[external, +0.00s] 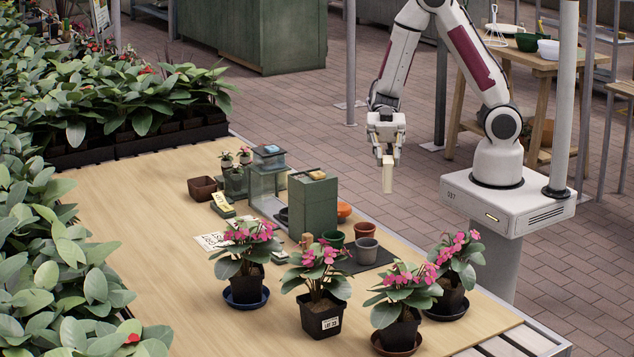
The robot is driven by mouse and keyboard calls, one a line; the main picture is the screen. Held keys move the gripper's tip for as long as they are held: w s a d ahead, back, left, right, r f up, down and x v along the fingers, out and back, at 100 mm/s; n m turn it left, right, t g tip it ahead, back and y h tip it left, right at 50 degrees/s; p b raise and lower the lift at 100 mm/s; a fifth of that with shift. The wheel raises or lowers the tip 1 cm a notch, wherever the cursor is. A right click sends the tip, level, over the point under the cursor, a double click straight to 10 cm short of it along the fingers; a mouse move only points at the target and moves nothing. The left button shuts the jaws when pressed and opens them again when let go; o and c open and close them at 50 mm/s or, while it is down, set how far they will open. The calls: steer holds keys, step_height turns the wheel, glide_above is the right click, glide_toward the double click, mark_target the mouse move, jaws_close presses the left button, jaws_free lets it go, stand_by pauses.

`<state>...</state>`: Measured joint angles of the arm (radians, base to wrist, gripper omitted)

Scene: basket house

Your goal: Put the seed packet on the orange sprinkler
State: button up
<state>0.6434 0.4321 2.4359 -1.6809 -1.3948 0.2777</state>
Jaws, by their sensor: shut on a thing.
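My gripper (387,158) points down in the air, right of the green box and above the table's far right edge. It is shut on a flat, pale cream piece, which I take to be the seed packet (387,179), hanging upright below the fingers. Its print cannot be made out. An orange thing (344,210), probably the orange sprinkler, sits on the table just behind the green box. The box hides part of it, so its full shape does not show. The packet is apart from it, higher and to the right.
The tall green box (312,207) stands mid-table, with a glass case (268,185) to its left. Small pots (366,249) stand on a dark mat (375,258). Several pink-flowered plants (320,275) line the front. The left part of the wooden table (150,225) is clear.

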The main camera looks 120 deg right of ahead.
steer(key=s+d+m+t+h, duration=0.3)
steer(key=d+h, duration=0.1)
steer(key=d, duration=1)
steer(key=s+d+m+t+h, duration=0.3)
steer(key=d+m, duration=0.1)
steer(key=d, duration=0.9)
steer(key=shift+w+f, duration=0.2)
steer(key=shift+f, duration=2.3)
steer(key=shift+f, duration=0.15)
steer(key=shift+f, duration=2.8)
steer(key=shift+f, duration=2.05)
steer(key=shift+f, duration=0.15)
